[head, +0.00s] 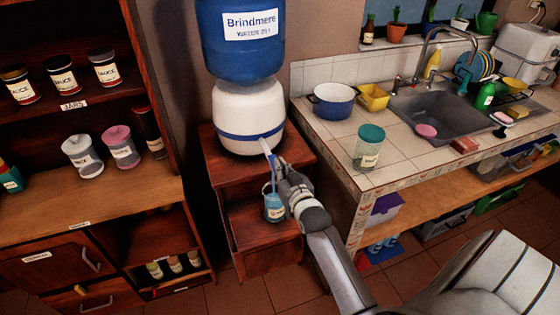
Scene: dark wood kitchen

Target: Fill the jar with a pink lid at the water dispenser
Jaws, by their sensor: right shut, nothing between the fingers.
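The jar with a pink lid (120,148) stands on the wooden shelf at left, beside a grey-white lidded jar (82,156). The water dispenser (248,112) is a white base with a blue band under a large blue bottle, on a wooden stand. Its pale spout (266,146) points down at the front. A small bluish labelled jar (274,207) stands below it, with a thin blue streak above; I cannot tell whether that is running water. My right gripper (279,174) is shut and empty, close to the spout. My left gripper is out of view.
A teal-lidded jar (368,147) stands on the tiled counter (400,155) near its left edge. A blue pot (333,101), yellow container (373,97) and sink (440,112) are behind it. Several sauce jars fill the upper left shelf. The wooden stand (262,235) has an open compartment.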

